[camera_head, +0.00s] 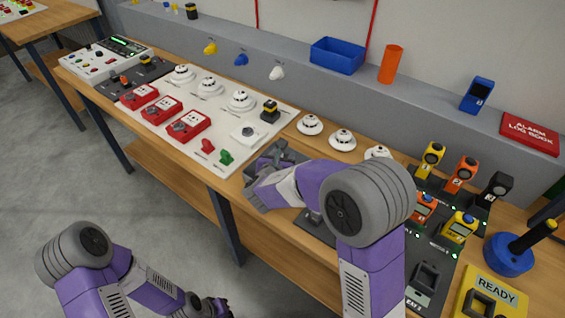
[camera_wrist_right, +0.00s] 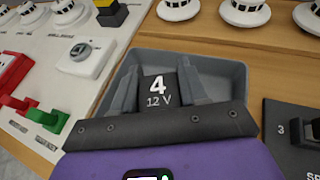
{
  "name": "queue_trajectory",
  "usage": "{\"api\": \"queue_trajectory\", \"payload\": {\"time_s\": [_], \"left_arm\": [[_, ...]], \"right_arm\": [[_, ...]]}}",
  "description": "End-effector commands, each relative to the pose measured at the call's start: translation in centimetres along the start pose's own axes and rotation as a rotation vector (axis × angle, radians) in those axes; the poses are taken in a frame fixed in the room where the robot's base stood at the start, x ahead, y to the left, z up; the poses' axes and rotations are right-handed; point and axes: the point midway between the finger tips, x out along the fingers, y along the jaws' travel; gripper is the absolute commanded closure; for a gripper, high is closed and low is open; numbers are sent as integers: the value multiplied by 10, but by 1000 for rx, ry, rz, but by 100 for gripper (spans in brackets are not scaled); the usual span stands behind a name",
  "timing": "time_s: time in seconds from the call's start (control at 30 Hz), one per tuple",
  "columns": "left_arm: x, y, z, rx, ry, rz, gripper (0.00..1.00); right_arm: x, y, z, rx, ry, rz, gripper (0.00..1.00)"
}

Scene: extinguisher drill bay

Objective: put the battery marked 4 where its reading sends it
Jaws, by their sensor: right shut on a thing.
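The battery marked 4 (camera_wrist_right: 158,92), black with "4 12 V" in white, sits between the two grey fingers of my right gripper (camera_wrist_right: 160,85) in the right wrist view. The gripper is shut on it, above or inside a grey tray (camera_wrist_right: 235,72); I cannot tell whether the battery touches the tray. In the head view, my right gripper (camera_head: 262,186) is over the bench, right of the white panel, and the battery is hidden. My left gripper (camera_head: 215,306) is low at the bottom edge, away from the bench; its jaws are unclear. No legible reading shows.
The white panel (camera_head: 228,161) carries red call points, white detectors and a yellow-black block (camera_head: 270,111). Several yellow, orange and black devices stand in dark docks at right. A blue bin (camera_head: 337,56) and orange cup (camera_head: 391,64) stand on the back ledge. A yellow READY plate (camera_head: 497,285) lies front right.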

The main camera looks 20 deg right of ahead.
Motion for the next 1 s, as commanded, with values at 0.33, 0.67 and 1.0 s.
{"api": "queue_trajectory", "payload": {"time_s": [0.33,0.67,1.0], "left_arm": [[4,-1,0,0,1,0,100],[7,-3,-1,0,1,0,100],[6,-2,0,0,1,0,100]], "right_arm": [[4,0,-10,1,-2,1,100],[6,0,-14,1,0,1,34],[5,0,-12,1,0,1,32]]}}
